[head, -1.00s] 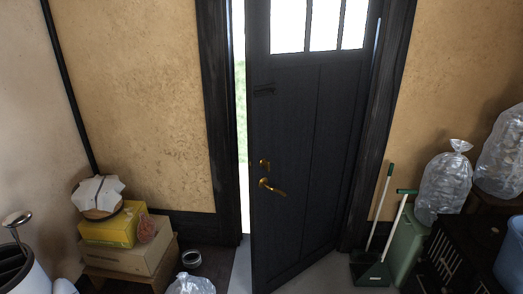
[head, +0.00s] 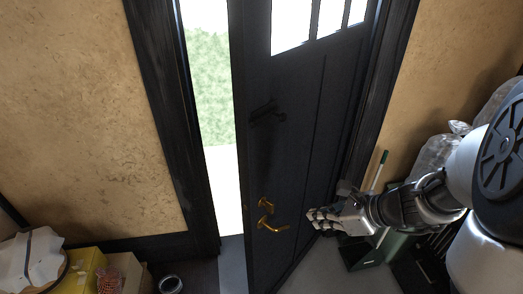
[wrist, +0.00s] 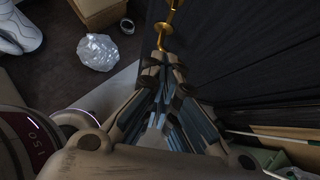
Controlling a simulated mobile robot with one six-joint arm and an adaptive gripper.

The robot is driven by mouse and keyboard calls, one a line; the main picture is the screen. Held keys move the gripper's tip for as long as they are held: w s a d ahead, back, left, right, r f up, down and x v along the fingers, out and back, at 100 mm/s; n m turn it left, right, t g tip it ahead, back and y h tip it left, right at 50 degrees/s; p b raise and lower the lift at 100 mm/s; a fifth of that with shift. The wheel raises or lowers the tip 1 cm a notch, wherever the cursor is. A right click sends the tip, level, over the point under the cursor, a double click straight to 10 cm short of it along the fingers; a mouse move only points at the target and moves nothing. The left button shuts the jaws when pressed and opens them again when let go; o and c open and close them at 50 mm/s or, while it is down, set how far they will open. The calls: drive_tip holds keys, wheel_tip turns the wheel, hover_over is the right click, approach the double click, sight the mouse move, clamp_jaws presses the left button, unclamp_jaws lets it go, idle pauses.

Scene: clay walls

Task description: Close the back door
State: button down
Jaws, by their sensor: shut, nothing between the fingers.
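The back door (head: 290,130) is dark, with glass panes at the top, and stands partly open into the room. A bright gap with greenery shows between its left edge and the door frame (head: 170,130). A brass handle (head: 272,227) sits low near the door's free edge; brass also shows at the top of the wrist view (wrist: 162,32). My gripper (head: 312,217) is shut and empty, just right of the handle and in front of the door's face. In the wrist view its closed fingertips (wrist: 163,58) point toward the brass handle. I cannot tell whether they touch the door.
A dustpan and broom (head: 378,170), a green bin and clear bags (head: 437,150) stand right of the door. A yellow box (head: 82,272) and a small bowl (head: 171,285) are at lower left. A crumpled clear bag (wrist: 98,52) lies on the floor.

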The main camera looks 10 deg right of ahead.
drive_tip(key=w+r+b+x, duration=0.1)
drive_tip(key=b+x, duration=0.4)
drive_tip(key=x, duration=0.7)
drive_tip(key=shift+w+a+r+m, duration=0.3)
drive_tip(key=shift+w+a, duration=0.15)
drive_tip(key=shift+w, duration=0.1)
drive_tip(key=shift+w, duration=0.1)
